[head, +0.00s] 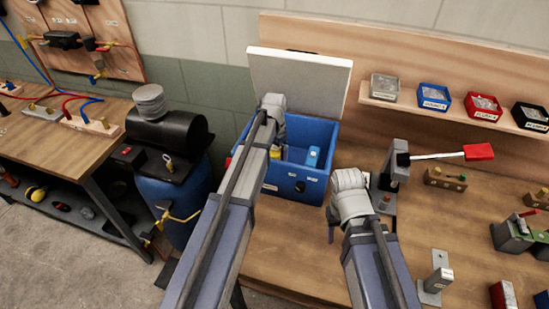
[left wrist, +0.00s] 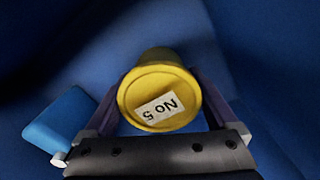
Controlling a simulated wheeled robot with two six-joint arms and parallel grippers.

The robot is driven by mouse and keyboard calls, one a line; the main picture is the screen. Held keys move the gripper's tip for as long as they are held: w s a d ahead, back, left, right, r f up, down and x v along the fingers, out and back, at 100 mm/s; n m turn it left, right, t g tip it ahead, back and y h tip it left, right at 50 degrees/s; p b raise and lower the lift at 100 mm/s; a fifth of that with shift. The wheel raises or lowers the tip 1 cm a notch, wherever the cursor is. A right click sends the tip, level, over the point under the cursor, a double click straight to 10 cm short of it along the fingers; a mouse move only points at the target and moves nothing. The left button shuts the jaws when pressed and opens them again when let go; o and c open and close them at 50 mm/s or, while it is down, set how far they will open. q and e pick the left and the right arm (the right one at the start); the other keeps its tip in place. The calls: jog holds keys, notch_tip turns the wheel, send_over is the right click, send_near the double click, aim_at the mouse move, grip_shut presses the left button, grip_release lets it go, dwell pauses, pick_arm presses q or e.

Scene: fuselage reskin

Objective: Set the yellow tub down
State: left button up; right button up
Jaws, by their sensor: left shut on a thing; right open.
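The yellow tub (left wrist: 140,80), with a round lid and a label reading "No 5", is between the two fingers of my left gripper (left wrist: 160,90) in the left wrist view. The gripper is shut on it. In the head view my left arm reaches into an open blue box (head: 325,134), and a bit of the yellow tub (head: 275,153) shows beside the wrist. Whether the tub touches the box floor I cannot tell. My right gripper (head: 332,222) is open and empty above the bench, right of the box.
A light blue item (head: 312,157) stands in the box; it also shows left of the tub in the left wrist view (left wrist: 68,118). The white lid (head: 300,80) is raised behind. A red-handled lever press (head: 396,165) stands right of the box. Small bins (head: 433,97) line the shelf.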

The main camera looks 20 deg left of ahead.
aim_at(275, 148)
pick_arm(q)
jog(key=shift+f, duration=0.2)
pick_arm(e)
jog(key=shift+f, duration=0.2)
pick_arm(q)
jog(key=o, duration=1.2)
jog(key=shift+o, duration=0.2)
jog(key=shift+r, duration=0.15)
pick_arm(e)
jog(key=shift+r, duration=0.1)
pick_arm(q)
notch_tip(275, 148, up, 12)
jog(key=p, duration=1.2)
jog(key=shift+r, duration=0.1)
pick_arm(e)
notch_tip(275, 148, up, 12)
